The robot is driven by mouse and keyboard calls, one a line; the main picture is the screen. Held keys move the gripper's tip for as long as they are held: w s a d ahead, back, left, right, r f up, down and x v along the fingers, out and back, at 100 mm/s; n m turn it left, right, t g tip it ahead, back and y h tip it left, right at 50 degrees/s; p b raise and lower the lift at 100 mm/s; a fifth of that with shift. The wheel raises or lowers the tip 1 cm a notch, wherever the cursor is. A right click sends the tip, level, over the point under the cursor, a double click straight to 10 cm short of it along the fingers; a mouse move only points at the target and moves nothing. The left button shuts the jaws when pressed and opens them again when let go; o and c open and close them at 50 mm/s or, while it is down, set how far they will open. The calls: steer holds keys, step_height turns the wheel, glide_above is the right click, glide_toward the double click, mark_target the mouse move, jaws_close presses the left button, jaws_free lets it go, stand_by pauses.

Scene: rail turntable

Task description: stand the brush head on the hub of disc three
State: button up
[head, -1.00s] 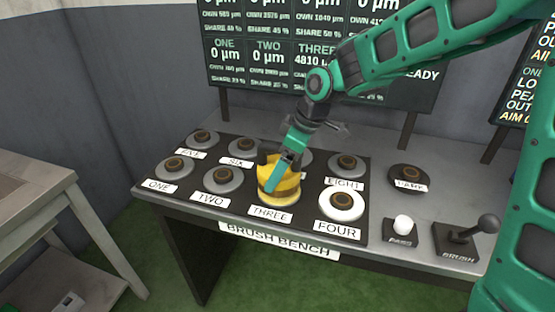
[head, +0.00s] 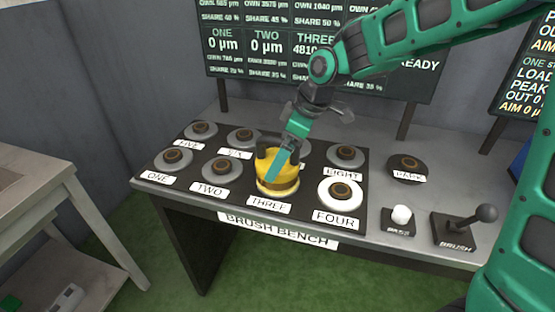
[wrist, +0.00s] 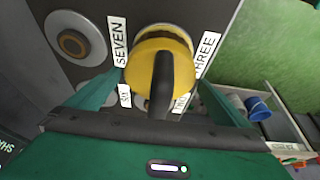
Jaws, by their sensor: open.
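The brush head (head: 268,170) is a yellow round block with a brown band low down and a black handle on top. It stands upright over disc three (head: 279,193), behind the THREE label; the hub is hidden beneath it. My gripper (head: 275,175) is over the brush head from above, a teal finger crossing its front. In the wrist view the brush head (wrist: 160,47) shows below the palm, with its black handle (wrist: 160,85) between the open, widely spread fingers. I see gaps between the handle and both fingers.
Disc four (head: 340,204), white with a dark hub, stands close to the right; disc two (head: 222,172) is to the left. Other labelled discs stand around. A dark PARK disc (head: 407,165), a PASS button (head: 401,215) and a BRUSH lever (head: 486,214) are further right.

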steer(key=v, duration=0.9)
steer(key=shift+d+r, duration=0.2)
steer(key=shift+r, duration=0.15)
